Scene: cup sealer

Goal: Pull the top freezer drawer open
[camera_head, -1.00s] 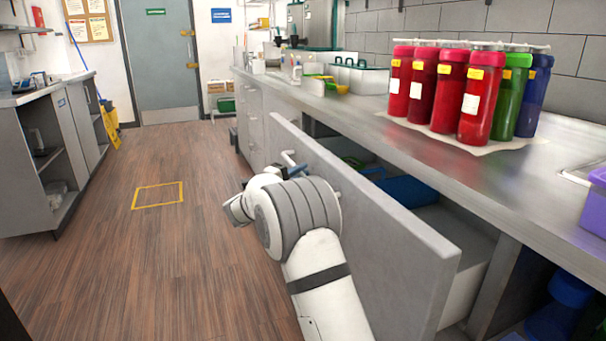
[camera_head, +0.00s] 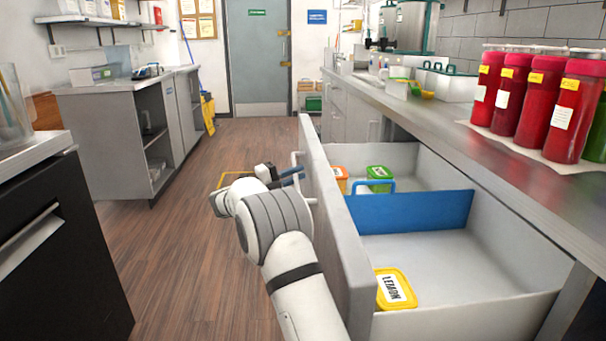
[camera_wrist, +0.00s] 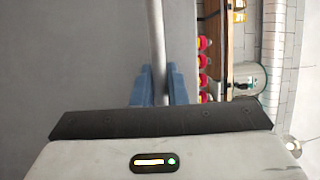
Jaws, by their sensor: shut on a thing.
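The top freezer drawer (camera_head: 335,225) under the right counter stands well open, its grey front facing the aisle. Inside are a blue divider (camera_head: 412,211), a yellow-lidded tub marked LEMON (camera_head: 394,289), a green-lidded tub (camera_head: 379,178) and an orange-lidded tub (camera_head: 340,177). My gripper (camera_head: 297,174) is at the drawer front's outer side, by its bar handle (camera_head: 296,160). In the wrist view, the blue fingers (camera_wrist: 156,88) are shut around the pale handle bar (camera_wrist: 158,45). Part of the drawer front is hidden behind my arm.
Red bottles (camera_head: 517,95) and a green one stand on the right steel counter (camera_head: 445,115). A black cabinet (camera_head: 60,245) is close at the left, with an open-shelved cabinet (camera_head: 130,140) beyond it. The wooden aisle floor (camera_head: 170,240) between is clear.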

